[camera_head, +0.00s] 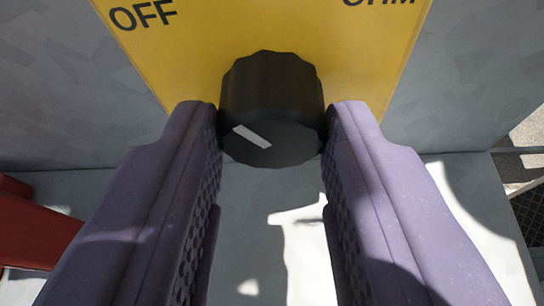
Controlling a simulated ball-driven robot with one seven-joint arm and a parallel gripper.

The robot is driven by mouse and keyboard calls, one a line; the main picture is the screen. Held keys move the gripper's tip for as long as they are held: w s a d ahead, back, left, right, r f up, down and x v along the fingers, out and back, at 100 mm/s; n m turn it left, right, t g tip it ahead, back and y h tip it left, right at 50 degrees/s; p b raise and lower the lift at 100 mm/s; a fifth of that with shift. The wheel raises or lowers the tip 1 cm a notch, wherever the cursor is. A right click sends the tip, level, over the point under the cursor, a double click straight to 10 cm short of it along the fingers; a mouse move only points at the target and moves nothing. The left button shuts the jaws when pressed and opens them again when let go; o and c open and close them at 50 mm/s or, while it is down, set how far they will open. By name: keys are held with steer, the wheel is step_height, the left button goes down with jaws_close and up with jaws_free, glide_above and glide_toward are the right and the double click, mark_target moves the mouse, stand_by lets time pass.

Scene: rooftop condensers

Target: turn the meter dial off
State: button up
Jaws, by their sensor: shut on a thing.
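The meter dial (272,100) is a black knob with a fluted rim, standing out from the yellow meter face (215,35). A white pointer mark (252,136) lies on its front face, slanting up to the left. The word OFF is printed at the upper left of the yellow face, and OHM, partly cut off, at the upper right. My gripper (272,125) has two purple padded fingers, one at each side of the dial, and is shut on it.
A grey patchy metal surface (70,90) lies around the yellow face. A pale surface with sunlit patches (255,250) is below. A red object (32,232) sits at the left edge. A dark grating (530,210) shows at the right edge.

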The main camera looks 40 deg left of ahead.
steer(key=shift+f+n+t+h+b, duration=0.1)
steer(key=shift+n+t+h+b, duration=0.25)
steer(key=shift+n+b, duration=0.7)
steer(key=shift+b, duration=0.35)
steer(key=o, duration=1)
steer(key=shift+o, duration=0.2)
steer(key=p+v, duration=0.2)
steer(key=v, duration=0.6)
steer(key=shift+a+p, duration=0.2)
steer(key=shift+p, duration=0.15)
